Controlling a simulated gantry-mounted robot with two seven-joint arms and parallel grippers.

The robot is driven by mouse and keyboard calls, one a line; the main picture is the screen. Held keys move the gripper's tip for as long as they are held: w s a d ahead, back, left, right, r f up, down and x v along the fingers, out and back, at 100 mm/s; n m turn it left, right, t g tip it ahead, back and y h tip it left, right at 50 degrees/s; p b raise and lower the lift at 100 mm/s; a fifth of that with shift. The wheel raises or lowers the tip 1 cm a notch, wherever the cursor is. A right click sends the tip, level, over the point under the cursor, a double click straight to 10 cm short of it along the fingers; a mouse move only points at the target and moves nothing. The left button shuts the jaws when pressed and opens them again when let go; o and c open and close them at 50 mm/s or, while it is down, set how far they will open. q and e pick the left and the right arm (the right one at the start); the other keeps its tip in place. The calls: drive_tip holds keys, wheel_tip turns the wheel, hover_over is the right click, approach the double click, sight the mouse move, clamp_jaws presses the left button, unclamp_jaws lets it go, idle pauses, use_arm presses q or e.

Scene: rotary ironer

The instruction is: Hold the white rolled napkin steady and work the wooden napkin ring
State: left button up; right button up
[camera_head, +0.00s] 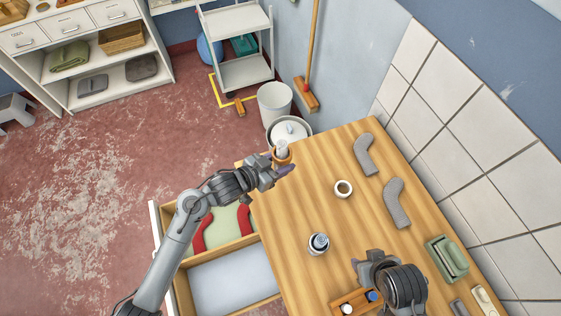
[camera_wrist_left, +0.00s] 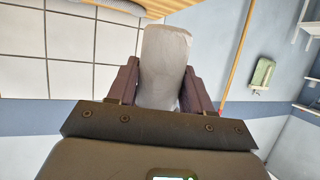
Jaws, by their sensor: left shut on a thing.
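My left gripper (camera_head: 279,163) is shut on the white rolled napkin (camera_head: 282,148) near the far left corner of the wooden table. The napkin also shows in the left wrist view (camera_wrist_left: 165,65), between the two dark purple fingers, its rounded end sticking out past them. An orange-brown band (camera_head: 284,158), which looks like the wooden napkin ring, shows at the roll close to the fingers. Whether it is fully around the roll is too small to tell. My right gripper (camera_head: 368,260) is over the near right part of the table, apart from the napkin; its fingertips are unclear.
Two grey curved pieces (camera_head: 396,204) and a green box (camera_head: 447,257) lie to the right. A wooden tray (camera_head: 343,298) is near my right gripper. An open drawer (camera_head: 225,280) is at left.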

use_arm(q)
wheel_tip(320, 180, down, 7)
drive_tip(key=shift+f, duration=0.1)
drive_tip(key=shift+f, duration=0.15)
idle(0.5)
drive_tip(key=shift+f, duration=1.05)
drive_tip(key=shift+f, duration=0.2)
drive_tip(key=o, duration=1.1)
drive_tip(key=shift+r+p, duration=0.3)
drive_tip(key=shift+p, duration=0.1)
drive_tip(key=c, duration=0.5)
